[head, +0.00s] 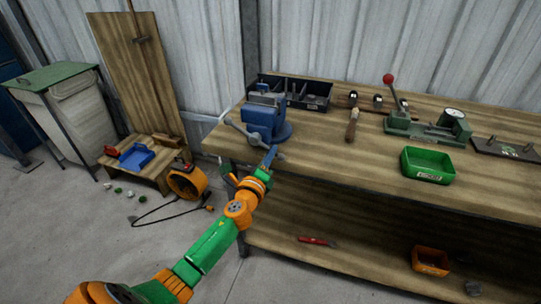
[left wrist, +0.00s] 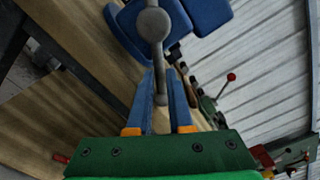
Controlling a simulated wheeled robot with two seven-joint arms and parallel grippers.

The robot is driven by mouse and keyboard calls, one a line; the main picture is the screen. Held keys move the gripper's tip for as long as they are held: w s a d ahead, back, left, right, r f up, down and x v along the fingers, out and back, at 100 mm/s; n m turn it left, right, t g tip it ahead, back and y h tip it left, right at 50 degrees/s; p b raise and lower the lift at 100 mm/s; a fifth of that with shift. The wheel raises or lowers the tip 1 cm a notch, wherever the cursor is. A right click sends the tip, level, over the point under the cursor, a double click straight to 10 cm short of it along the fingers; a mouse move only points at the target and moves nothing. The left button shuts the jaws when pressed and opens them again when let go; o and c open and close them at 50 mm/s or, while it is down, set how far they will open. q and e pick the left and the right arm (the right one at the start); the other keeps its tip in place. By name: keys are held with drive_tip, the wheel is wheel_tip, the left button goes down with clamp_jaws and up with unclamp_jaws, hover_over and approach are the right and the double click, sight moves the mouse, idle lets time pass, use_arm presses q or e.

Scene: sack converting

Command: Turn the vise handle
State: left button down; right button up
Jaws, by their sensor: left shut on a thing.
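The blue vise (head: 266,115) stands at the left end of the wooden workbench. Its grey handle bar (head: 240,130) crosses the front of the vise at a slant. In the left wrist view the grey handle (left wrist: 153,28) shows a round ball and a bar running down between my fingers. My left gripper (head: 270,157) is at the bench's front edge, at the lower end of the handle. Its blue fingers (left wrist: 161,100) are shut on the handle bar. The blue vise body (left wrist: 200,14) lies just beyond. My right gripper is out of view.
On the bench are a black divided bin (head: 317,102), a hammer (head: 352,124), a green press with a red knob (head: 430,128) and a green bin (head: 428,166). A lower shelf holds an orange bin (head: 430,262). A low wooden stand (head: 148,178) is on the floor at left.

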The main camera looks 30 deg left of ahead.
use_arm(q)
drive_tip(key=shift+f, duration=0.25)
drive_tip(key=c, duration=0.8)
unclamp_jaws()
drive_tip(key=shift+r, duration=0.1)
drive_tip(key=shift+s, duration=0.15)
drive_tip(key=v, duration=0.7)
